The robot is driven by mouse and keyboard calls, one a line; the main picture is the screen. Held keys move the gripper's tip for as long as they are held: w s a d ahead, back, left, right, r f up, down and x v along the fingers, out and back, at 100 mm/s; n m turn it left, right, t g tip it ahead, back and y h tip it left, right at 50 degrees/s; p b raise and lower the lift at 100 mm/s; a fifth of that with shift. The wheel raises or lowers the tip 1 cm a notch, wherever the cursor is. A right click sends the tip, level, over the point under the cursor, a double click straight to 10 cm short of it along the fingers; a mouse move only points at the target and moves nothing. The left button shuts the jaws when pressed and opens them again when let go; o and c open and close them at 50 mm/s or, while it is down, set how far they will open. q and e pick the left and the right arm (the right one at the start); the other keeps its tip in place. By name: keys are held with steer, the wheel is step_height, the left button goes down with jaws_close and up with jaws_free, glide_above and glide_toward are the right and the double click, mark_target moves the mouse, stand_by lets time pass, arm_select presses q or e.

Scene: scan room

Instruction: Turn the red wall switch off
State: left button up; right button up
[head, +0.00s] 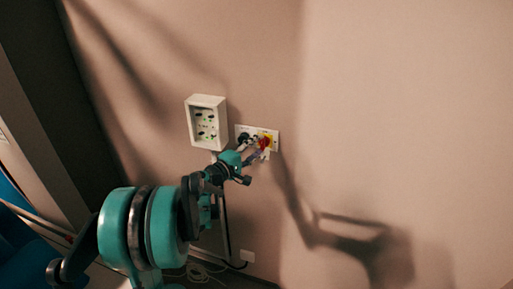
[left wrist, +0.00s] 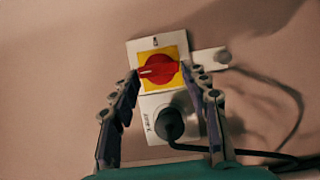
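The red wall switch (head: 264,142) is a round red rotary knob on a yellow square within a white wall plate. In the left wrist view the red switch (left wrist: 158,70) has its bar lying nearly level, with a white mark at its left end. My left gripper (head: 259,151) is at the switch, partly covering it in the head view. In the left wrist view my left gripper (left wrist: 161,73) is open, one fingertip at each side of the knob. I cannot tell whether the fingertips touch it. My right gripper is not in view.
A black plug (left wrist: 170,123) with a cable sits in a socket beside the switch. A white open-fronted box (head: 206,122) is on the wall to the left. The wall to the right is bare.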

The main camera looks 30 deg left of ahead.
arm_select(q)
steer(key=shift+o, duration=0.6)
steer(key=s+a, duration=0.1)
steer(key=s, duration=1.1)
steer(key=shift+a, duration=0.4)
